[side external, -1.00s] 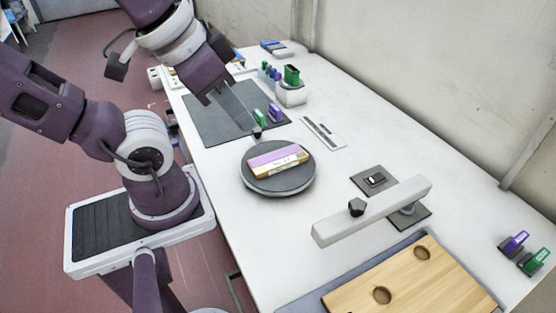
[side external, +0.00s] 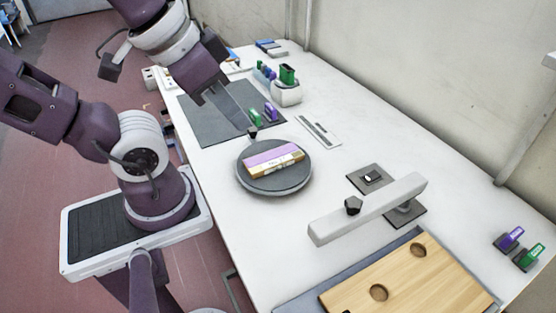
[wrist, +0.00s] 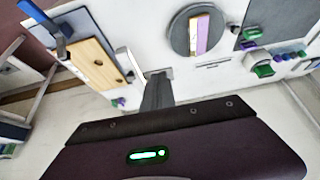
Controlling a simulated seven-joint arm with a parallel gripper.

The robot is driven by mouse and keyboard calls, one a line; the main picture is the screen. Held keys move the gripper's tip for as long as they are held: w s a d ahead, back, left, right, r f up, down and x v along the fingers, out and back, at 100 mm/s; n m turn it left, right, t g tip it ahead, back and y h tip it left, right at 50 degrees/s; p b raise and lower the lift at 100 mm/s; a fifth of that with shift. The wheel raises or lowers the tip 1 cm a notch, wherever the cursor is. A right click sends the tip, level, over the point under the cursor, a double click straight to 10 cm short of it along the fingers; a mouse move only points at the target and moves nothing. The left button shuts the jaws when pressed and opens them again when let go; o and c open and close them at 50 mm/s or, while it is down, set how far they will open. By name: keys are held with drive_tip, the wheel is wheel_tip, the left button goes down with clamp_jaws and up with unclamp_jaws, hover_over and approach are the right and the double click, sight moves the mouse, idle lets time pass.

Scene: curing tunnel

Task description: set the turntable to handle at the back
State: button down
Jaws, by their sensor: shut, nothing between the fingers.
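The turntable (side external: 261,184) is a round dark grey disc on the white bench, with a block (side external: 278,157) lying on it, lilac on top with a pale and gold side. A small black knob (side external: 252,132) shows at the disc's far edge, on the side toward the dark mat; it looks like the handle. My gripper (side external: 245,125) is shut and empty, its tip right by the knob; I cannot tell whether they touch.
A white bar with a black knob (side external: 370,207) stands right of the turntable, near a wooden board with holes (side external: 395,278). A dark mat (side external: 207,120) with green and purple pieces lies behind. A flat ruler-like strip (side external: 318,130) lies on the bench.

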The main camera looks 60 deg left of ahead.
drive_tip(key=c, duration=2)
unclamp_jaws()
drive_tip(key=o, duration=0.7)
drive_tip(key=w+a, duration=0.1)
drive_tip(key=w+a+n, duration=0.1)
drive_tip(key=w, duration=0.1)
drive_tip(key=w+a+n+g, duration=0.1)
drive_tip(key=shift+w+f+y, duration=0.15)
drive_tip(key=shift+w+y, duration=0.15)
drive_tip(key=shift+w, duration=0.05)
drive_tip(key=shift+o, duration=0.8)
drive_tip(key=w+a+f+n+g, duration=0.2)
drive_tip(key=w+a+f+n, duration=0.2)
drive_tip(key=w+a, duration=0.3)
drive_tip(key=shift+w+a+f, duration=0.25)
drive_tip(key=shift+a, duration=1)
drive_tip(key=n+g, duration=0.3)
drive_tip(key=n, duration=0.2)
hover_over(252, 129)
drive_tip(key=f, duration=1.1)
drive_tip(key=shift+w+d+f, duration=0.1)
drive_tip(key=shift+d+f, duration=0.15)
drive_tip(key=shift+f, duration=0.05)
wheel_tip(252, 129, down, 7)
drive_tip(key=shift+a+r, duration=0.1)
drive_tip(key=shift+a, duration=0.05)
drive_tip(key=shift+f, duration=0.35)
